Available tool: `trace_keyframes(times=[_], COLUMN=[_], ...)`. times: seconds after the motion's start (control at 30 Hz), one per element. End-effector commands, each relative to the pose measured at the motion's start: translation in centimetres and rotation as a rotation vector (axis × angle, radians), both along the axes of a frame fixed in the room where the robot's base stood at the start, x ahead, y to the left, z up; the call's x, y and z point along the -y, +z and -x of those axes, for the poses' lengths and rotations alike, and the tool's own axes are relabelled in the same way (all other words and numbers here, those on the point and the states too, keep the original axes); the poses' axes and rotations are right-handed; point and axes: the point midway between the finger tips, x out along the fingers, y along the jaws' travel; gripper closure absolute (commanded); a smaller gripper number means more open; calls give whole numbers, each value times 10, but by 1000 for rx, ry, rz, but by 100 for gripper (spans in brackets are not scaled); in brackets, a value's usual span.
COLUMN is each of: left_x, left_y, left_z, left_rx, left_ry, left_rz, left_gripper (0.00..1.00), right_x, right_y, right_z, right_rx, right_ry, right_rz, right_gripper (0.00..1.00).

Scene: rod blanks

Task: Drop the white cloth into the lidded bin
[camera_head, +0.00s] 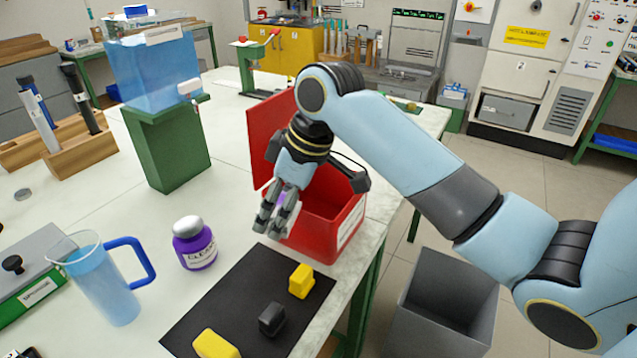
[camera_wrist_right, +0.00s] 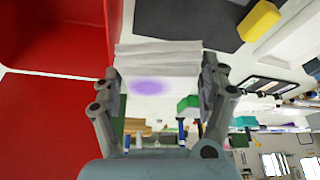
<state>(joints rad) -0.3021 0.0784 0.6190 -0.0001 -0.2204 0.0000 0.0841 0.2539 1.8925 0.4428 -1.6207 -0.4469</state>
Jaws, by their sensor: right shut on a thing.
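My right gripper (camera_head: 274,216) is shut on the white cloth (camera_wrist_right: 158,58). In the right wrist view the cloth is a folded white strip with a purple stain, held between both fingers (camera_wrist_right: 160,85). In the head view the fingers mostly hide it. The lidded bin (camera_head: 345,232) is a red box with a white label at the table's right edge. Its red lid (camera_head: 268,128) stands raised. In the head view the fingers point down in front of the bin's left side. In the wrist view the red bin (camera_wrist_right: 50,35) is left of the cloth, apart from it.
A black mat (camera_head: 232,310) with yellow and black blocks lies in front of the bin. A purple-and-white bottle (camera_head: 196,250) and a blue-handled jug (camera_head: 105,285) stand to the left. A green stand (camera_head: 168,150) carries a blue tank. A grey open box (camera_head: 445,300) is on the floor.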

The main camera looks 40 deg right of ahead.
Motion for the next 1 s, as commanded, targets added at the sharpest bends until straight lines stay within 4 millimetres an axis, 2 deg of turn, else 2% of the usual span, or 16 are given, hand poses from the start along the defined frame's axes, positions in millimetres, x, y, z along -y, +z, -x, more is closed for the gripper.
trace_keyframes(times=[0.03, 0.2, 0.4, 0.5, 0.6, 0.73, 1.0], left_x=[-1, -2, -5, -5, -4, -3, 1], left_y=[27, 73, 115, 127, 133, 132, 107], left_z=[0, -1, -2, -2, -3, -4, -5], left_rx=[0, 1, 2, 3, 5, 7, 8], left_ry=[0, -1, -2, -2, -2, -1, 0], left_rz=[-1, -3, -6, -6, -5, -4, 0], left_gripper=[60, 60, 60, 60, 60, 60, 60], right_x=[14, 59, 111, 130, 141, 147, 146], right_y=[19, 42, 68, 76, 80, 78, 51], right_z=[-5, -20, -31, -34, -36, -37, -37], right_rx=[-5, -8, -1, 3, 8, 10, 10], right_ry=[-4, -31, -86, -108, -122, -130, -129], right_rz=[4, 0, -6, -8, -10, -11, -11], right_gripper=[55, 55, 55, 55, 55, 55, 55])
